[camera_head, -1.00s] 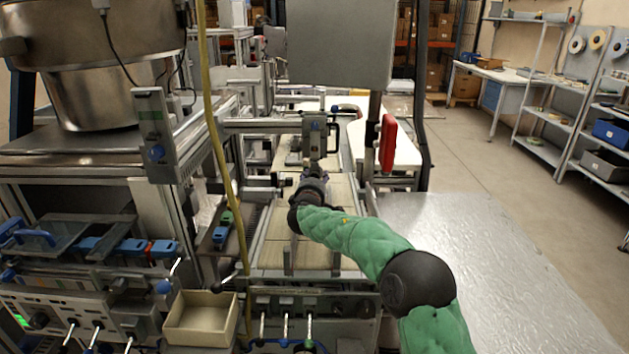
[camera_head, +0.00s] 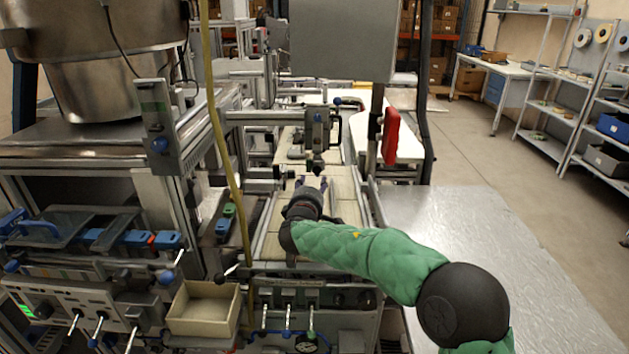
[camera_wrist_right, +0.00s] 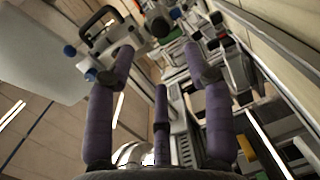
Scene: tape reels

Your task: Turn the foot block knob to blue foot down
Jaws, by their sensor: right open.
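A grey block (camera_head: 318,130) with a blue round part on its face hangs from the crossbar over the belt. A small dark round knob (camera_head: 317,168) sits below it. I cannot tell for certain which part is the foot block knob, nor how it is turned. In the right wrist view, a grey block (camera_wrist_right: 112,42) with blue round parts and a black handle shows beyond the fingers. My right gripper (camera_head: 313,184) is over the belt, just nearer than the dark knob. Its purple fingers (camera_wrist_right: 158,65) are spread and hold nothing. My left gripper is out of view.
The pale belt (camera_head: 268,247) runs under my right gripper. A yellow hose (camera_head: 222,150) hangs to the left. A red part (camera_head: 391,135) on a post stands right of the crossbar. An open cardboard box (camera_head: 204,310) is at the front left. The metal table (camera_head: 520,270) is bare.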

